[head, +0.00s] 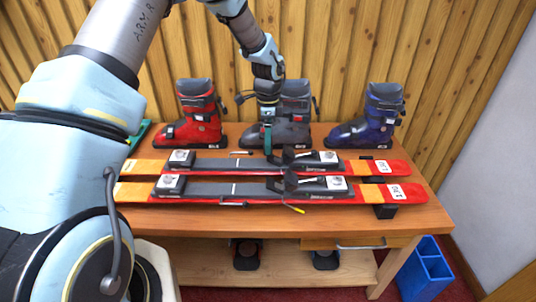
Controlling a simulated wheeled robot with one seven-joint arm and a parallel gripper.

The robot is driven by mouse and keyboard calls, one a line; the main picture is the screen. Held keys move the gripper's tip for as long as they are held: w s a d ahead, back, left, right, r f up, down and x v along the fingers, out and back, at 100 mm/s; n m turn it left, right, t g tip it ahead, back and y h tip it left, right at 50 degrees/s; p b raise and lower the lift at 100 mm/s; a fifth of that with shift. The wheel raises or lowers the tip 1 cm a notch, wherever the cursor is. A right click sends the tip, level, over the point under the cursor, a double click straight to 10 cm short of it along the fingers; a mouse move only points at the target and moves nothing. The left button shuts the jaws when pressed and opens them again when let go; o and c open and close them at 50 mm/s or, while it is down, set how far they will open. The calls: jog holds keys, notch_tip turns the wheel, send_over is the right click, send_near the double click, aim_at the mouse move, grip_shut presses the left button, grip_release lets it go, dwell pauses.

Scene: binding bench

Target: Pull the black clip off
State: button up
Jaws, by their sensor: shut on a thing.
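My gripper (267,148) reaches down in front of the grey boot to the far ski (215,162), just left of its black heel binding (290,155). Its jaws are shut at the far ski's back edge. What they hold is very small here and mostly hidden by the fingers; it appears to be the black clip at the binding. I cannot tell whether the clip still touches the ski. The near ski (225,190) lies parallel in front, with its own black binding (289,182) and a yellow-tipped arm (294,209) sticking out at the front edge.
A red boot (196,120), a grey boot (295,125) and a blue boot (372,120) stand along the back of the wooden bench (425,215), close to a plank wall. Dark items sit on the lower shelf (285,270). A blue bin (425,270) stands on the floor at right.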

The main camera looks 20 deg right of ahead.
notch_tip(320, 180, up, 3)
jog(key=shift+r, duration=0.1)
jog(key=shift+r+p, duration=2.15)
jog(key=shift+r, duration=0.75)
